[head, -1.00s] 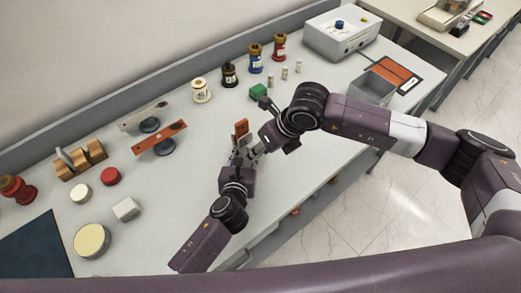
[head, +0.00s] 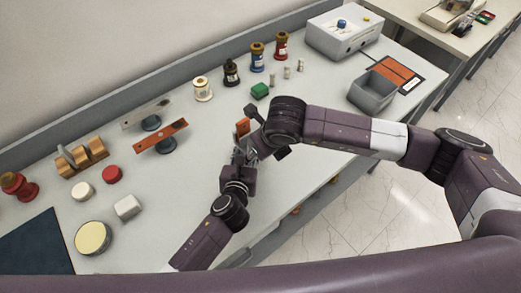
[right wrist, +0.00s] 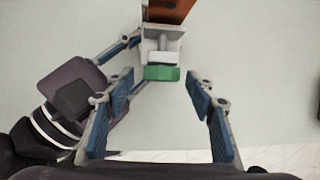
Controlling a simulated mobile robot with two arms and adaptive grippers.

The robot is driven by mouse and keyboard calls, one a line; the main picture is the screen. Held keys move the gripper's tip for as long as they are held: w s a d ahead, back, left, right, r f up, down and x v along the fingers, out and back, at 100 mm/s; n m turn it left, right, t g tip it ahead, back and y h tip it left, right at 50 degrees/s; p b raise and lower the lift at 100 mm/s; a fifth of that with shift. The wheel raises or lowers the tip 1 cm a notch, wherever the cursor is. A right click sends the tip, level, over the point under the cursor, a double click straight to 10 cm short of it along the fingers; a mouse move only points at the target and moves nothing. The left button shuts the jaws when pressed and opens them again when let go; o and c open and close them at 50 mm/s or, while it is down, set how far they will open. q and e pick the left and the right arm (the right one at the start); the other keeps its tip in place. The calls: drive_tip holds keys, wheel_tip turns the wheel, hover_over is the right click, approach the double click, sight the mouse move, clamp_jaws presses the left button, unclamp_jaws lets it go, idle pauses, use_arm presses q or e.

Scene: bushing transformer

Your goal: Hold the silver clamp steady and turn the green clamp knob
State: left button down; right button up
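The silver clamp (right wrist: 160,45) hangs at the upper middle of the right wrist view, under an orange bar (right wrist: 170,10). Its green knob (right wrist: 162,73) faces my right gripper. My right gripper (right wrist: 160,105) is open, its blue-padded fingers wide apart on either side below the knob, not touching it. My left gripper (right wrist: 140,62) comes in from the left with spread fingers reaching the clamp's left side; whether it grips the clamp is unclear. In the head view, the orange bar (head: 242,127) shows beyond my left gripper (head: 241,155) and right gripper (head: 250,147), while the clamp is hidden.
A grey bin (head: 373,92) is at right. The table front edge lies close under my arms.

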drive_tip(key=s+d+r+g+y, duration=0.2)
drive_tip(key=d+r, duration=0.3)
drive_tip(key=r, duration=0.5)
drive_tip(key=w+a+r+g+h, duration=0.1)
drive_tip(key=a+r+h, duration=0.1)
drive_tip(key=a+h, duration=0.3)
drive_tip(key=shift+w+a, duration=0.2)
drive_tip(key=shift+a, duration=0.55)
idle(0.3)
